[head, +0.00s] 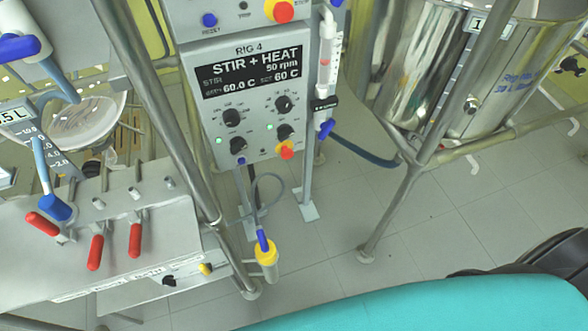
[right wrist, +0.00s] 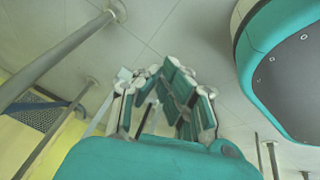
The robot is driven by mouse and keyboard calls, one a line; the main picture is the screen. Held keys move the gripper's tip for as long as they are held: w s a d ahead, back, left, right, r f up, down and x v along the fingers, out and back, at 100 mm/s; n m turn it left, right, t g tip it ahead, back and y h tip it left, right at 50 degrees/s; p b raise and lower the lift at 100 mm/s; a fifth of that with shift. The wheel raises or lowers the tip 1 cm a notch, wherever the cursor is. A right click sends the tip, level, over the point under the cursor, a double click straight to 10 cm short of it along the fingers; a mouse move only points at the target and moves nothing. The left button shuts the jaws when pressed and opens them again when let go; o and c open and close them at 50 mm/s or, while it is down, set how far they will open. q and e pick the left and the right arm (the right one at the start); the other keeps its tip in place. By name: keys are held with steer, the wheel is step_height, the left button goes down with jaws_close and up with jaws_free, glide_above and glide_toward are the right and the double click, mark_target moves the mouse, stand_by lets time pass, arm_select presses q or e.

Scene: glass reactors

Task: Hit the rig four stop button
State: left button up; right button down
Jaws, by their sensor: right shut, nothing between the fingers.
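The rig four control box (head: 247,118) stands in the upper middle of the head view, with a "RIG 4" label and a "STIR + HEAT" display (head: 255,72). Above that label, at the top edge, are a red mushroom button on a yellow base (head: 283,11), a blue reset button (head: 209,20) and a small dark button (head: 243,5) with a label that looks like "STOP". The top of this panel is cut off. My right gripper (right wrist: 163,72) shows in the right wrist view, shut and empty, above bare floor, touching nothing. My left gripper is not in view.
A red and yellow knob (head: 286,150) sits low on the box. Metal frame posts (head: 160,110) stand left of it. A steel vessel (head: 450,70) is at right. A bench with red-handled valves (head: 96,252) is at lower left.

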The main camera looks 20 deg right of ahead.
mark_target(286, 152)
steer(key=w+d+r+n+t+b, duration=0.2)
steer(key=w+d+r+t+b, duration=0.1)
steer(key=w, duration=0.6)
steer(key=w+d+r+n+t+b, duration=0.2)
steer(key=w+d+t+b, duration=0.1)
steer(key=w, duration=0.5)
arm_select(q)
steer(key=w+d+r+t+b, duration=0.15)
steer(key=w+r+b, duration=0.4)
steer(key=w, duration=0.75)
arm_select(e)
steer(key=w+a+r+n+t+y, duration=0.1)
steer(key=w+r+n+t+y, duration=0.4)
steer(key=w+r, duration=0.55)
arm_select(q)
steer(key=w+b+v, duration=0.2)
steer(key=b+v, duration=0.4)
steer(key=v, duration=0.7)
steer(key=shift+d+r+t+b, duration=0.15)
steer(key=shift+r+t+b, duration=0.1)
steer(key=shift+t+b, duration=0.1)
arm_select(e)
steer(key=a+r+n+g+y, duration=0.3)
steer(key=a+r+n+y, duration=0.5)
steer(key=r+n, duration=0.6)
steer(key=shift+s+a+r+g+y, duration=0.3)
steer(key=shift+a+r, duration=0.35)
steer(key=shift+a, duration=0.35)
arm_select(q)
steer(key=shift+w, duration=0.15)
